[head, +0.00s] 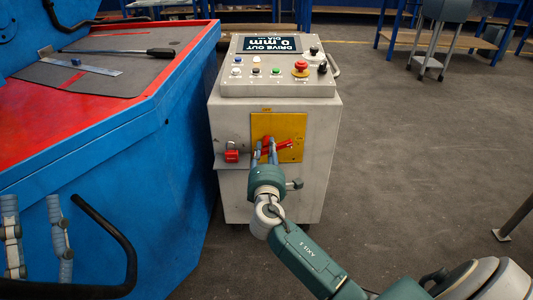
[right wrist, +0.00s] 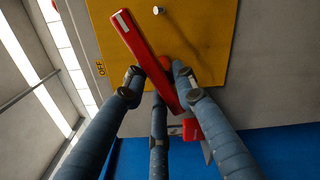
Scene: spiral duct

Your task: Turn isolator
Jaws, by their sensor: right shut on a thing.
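The isolator is a red handle (head: 284,146) on a yellow plate (head: 292,124) on the front of a grey control cabinet (head: 232,193). In the head view the handle lies tilted, its right end a little higher. My right gripper (head: 265,148) is shut on the handle; in the right wrist view its fingers lie on both sides of the red bar (right wrist: 138,46). An OFF label (right wrist: 100,68) and a small metal peg (right wrist: 158,10) show on the plate there. My left gripper (head: 34,202) is at the lower left, fingers apart and empty, away from the cabinet.
A red block (head: 232,156) sits on the cabinet front, left of the plate. The cabinet top has a display (head: 270,45), several buttons and a red mushroom button (head: 300,68). A blue machine (head: 150,150) stands close on the left.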

